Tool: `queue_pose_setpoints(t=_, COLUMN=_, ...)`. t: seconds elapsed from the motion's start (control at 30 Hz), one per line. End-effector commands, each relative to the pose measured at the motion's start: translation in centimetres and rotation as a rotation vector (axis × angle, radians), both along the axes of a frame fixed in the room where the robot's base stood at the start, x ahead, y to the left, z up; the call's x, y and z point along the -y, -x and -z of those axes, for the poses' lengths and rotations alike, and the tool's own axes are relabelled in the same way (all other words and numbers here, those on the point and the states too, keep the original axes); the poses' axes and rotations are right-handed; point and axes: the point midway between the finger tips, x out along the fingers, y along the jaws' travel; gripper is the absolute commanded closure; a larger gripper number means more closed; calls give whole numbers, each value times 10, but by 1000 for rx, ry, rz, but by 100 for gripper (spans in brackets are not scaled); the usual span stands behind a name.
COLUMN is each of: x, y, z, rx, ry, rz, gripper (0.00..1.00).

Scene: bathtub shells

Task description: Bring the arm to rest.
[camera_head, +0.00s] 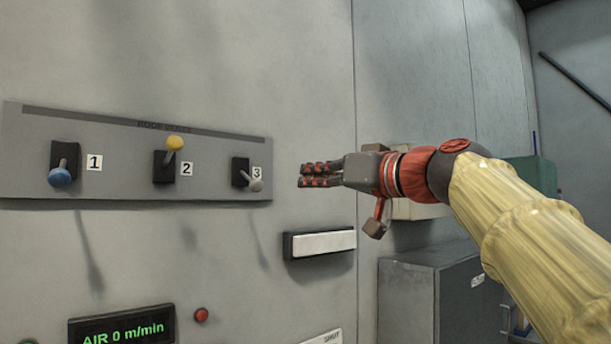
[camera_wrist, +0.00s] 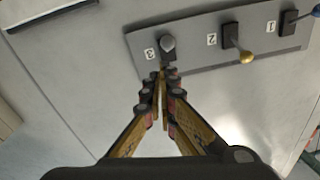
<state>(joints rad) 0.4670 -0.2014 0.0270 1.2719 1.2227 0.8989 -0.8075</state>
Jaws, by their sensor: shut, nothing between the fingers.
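My gripper (camera_head: 301,175) is shut and empty, held in the air to the right of the lever panel (camera_head: 120,180). In the wrist view the fingertips (camera_wrist: 161,82) meet below lever 3. The grey-knobbed lever 3 (camera_head: 256,185) points down and right, apart from the fingers in the head view. The yellow-knobbed lever 2 (camera_head: 175,143) points up. The blue-knobbed lever 1 (camera_head: 60,178) points down. My arm reaches in from the lower right.
A wall bar with a white face (camera_head: 324,242) sits below my gripper. A display (camera_head: 122,328) reads "AIR 0 m/min", with a red button (camera_head: 201,315) beside it. A grey cabinet (camera_head: 407,305) and a green box (camera_head: 535,174) stand on the right, near my arm.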

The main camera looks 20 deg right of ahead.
Motion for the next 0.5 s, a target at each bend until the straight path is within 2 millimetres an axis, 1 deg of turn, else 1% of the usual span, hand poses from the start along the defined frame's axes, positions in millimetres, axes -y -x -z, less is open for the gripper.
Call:
queue_pose_setpoints(t=0.4, x=0, y=0, z=0, rx=0, ry=0, rz=-1, gripper=100)
queue_pose_setpoints(t=0.5, x=0, y=0, z=0, rx=-9, ry=-23, rz=-2, gripper=100)
